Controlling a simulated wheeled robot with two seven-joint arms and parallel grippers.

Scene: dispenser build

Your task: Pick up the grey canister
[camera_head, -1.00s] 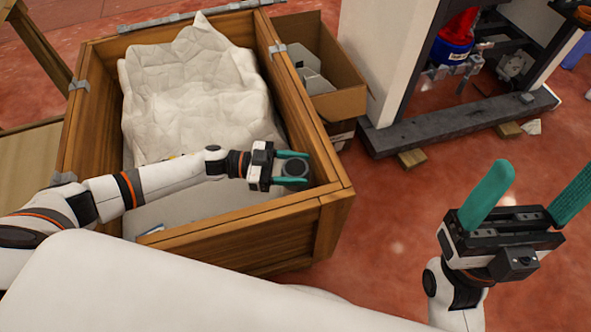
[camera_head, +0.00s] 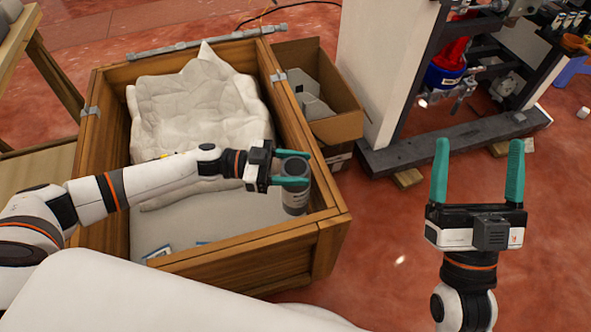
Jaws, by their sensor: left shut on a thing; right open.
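The grey canister (camera_head: 295,197) is a cylinder with a dark round top, in the right front part of the wooden crate (camera_head: 240,253). My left gripper (camera_head: 296,167) reaches in over the crate from the left. Its green fingers are shut on the upper part of the canister, which hangs upright. Whether the canister's bottom is clear of the crate floor I cannot tell. My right gripper (camera_head: 478,172) is open and empty, fingers pointing up, over the red floor at the right.
A crumpled white sheet (camera_head: 195,105) fills the back of the crate. A cardboard box (camera_head: 347,121) with grey pieces stands against its right side. A white and dark frame (camera_head: 385,75) holding a red and blue part (camera_head: 446,70) stands at the back right. Red floor is open at right.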

